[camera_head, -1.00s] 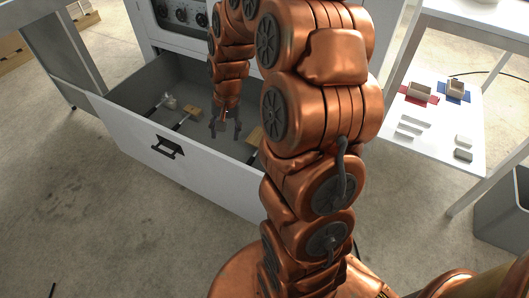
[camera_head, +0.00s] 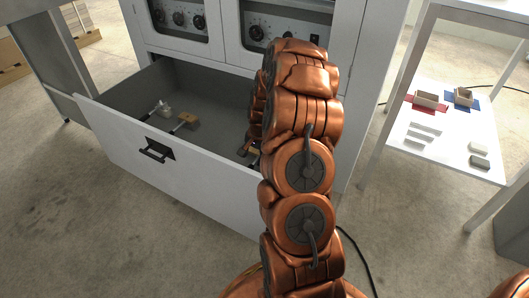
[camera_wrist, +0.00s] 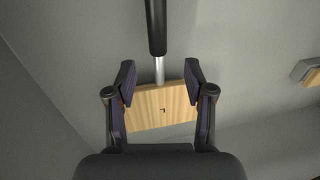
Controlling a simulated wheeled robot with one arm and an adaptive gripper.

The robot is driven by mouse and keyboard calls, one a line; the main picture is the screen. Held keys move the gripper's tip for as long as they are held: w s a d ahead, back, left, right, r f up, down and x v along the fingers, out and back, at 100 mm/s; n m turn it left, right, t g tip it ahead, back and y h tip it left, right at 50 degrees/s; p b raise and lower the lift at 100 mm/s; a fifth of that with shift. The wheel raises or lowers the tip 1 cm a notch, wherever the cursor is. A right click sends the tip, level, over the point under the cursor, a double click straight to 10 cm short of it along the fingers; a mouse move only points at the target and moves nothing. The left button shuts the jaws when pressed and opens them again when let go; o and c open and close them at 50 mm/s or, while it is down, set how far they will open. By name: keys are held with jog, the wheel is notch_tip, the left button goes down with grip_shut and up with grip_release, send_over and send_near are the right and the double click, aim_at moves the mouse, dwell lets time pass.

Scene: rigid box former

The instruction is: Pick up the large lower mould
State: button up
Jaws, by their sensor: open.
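A pale wooden block (camera_wrist: 160,108) with a small dark mark, a metal rod and a black handle (camera_wrist: 156,25) lies on the grey drawer floor in the wrist view. It looks like the large lower mould. My gripper (camera_wrist: 160,76) is open, with one finger on each side of the block; I cannot tell whether they touch it. In the head view my arm hides most of the gripper and this block. A smaller-looking wooden block (camera_head: 186,119) with a handle lies further left in the drawer, and part of a wooden piece (camera_wrist: 312,77) shows at the wrist view's right edge.
The open drawer (camera_head: 140,147) has a white front wall and grey inner walls. A metal piece with a handle (camera_head: 164,108) also lies in it. A white cabinet (camera_head: 350,60) stands behind. A side table (camera_head: 445,150) at right holds small boxes and blocks.

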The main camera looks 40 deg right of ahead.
aim_at(251, 166)
jog(key=f, duration=0.1)
jog(key=f+b, duration=0.1)
jog(key=f, duration=0.1)
jog(key=f+b, duration=0.1)
jog(key=f, duration=0.1)
jog(key=shift+w+a+f, duration=0.1)
jog(key=shift+w+a, duration=0.1)
jog(key=shift+a, duration=0.2)
jog(key=shift+c, duration=0.3)
grip_shut()
